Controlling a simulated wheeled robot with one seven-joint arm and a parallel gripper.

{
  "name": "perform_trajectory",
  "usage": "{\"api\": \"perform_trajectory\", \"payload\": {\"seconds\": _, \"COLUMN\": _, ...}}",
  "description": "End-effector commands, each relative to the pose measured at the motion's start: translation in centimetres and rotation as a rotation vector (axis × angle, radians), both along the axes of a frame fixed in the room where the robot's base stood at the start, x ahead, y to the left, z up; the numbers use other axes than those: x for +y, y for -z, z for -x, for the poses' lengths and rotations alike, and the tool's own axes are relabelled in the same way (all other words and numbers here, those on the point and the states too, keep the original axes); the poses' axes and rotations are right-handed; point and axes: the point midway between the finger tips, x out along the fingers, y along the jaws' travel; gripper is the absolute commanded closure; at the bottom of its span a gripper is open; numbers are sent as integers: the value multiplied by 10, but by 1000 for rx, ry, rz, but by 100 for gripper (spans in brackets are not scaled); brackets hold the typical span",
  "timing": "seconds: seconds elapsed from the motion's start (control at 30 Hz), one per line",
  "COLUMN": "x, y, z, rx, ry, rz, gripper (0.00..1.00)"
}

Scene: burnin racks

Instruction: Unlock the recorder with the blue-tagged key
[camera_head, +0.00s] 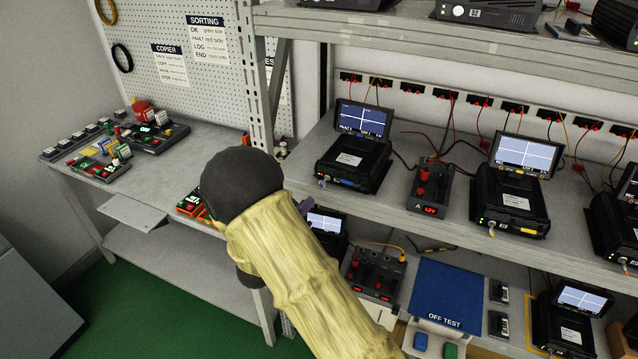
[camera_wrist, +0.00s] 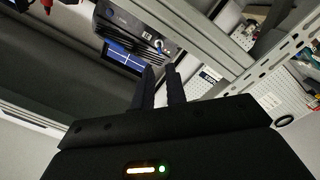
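A black recorder (camera_head: 348,160) with a raised blue screen stands on the bench of the rack in the head view. A small blue-grey key-like piece (camera_head: 322,182) shows at its front left corner, and a blue strip is on its front. In the wrist view a black unit (camera_wrist: 135,25) with a lit screen lies ahead, tilted in the picture, with a small pale and blue piece (camera_wrist: 158,45) on its front. My gripper (camera_wrist: 160,72) points toward that front. Its two dark fingers stand apart with a narrow gap, and I see nothing held.
A second recorder (camera_head: 509,198) with yellow marks and a red-lit power unit (camera_head: 429,188) stand to the right. A rack post (camera_head: 258,75) rises behind my arm. The lower shelf holds a blue OFF TEST mat (camera_head: 445,290). A side table (camera_head: 180,165) stands left.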

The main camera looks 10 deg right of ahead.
Motion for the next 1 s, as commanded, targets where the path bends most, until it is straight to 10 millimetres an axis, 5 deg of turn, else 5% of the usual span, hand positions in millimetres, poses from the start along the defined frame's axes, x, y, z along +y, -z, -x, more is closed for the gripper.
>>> {"api": "perform_trajectory", "payload": {"seconds": 0.5, "x": -52, "y": -1, "z": -64, "rx": 1, "ry": 1, "rz": 0, "gripper": 86}}
{"api": "perform_trajectory", "payload": {"seconds": 0.87, "x": -55, "y": 0, "z": -68, "rx": 0, "ry": 0, "rz": 0, "gripper": 86}}
{"api": "perform_trajectory", "payload": {"seconds": 0.93, "x": -55, "y": 0, "z": -68, "rx": 0, "ry": 0, "rz": 0, "gripper": 100}}
{"api": "perform_trajectory", "payload": {"seconds": 1.0, "x": -55, "y": 0, "z": -68, "rx": 1, "ry": -1, "rz": 0, "gripper": 100}}
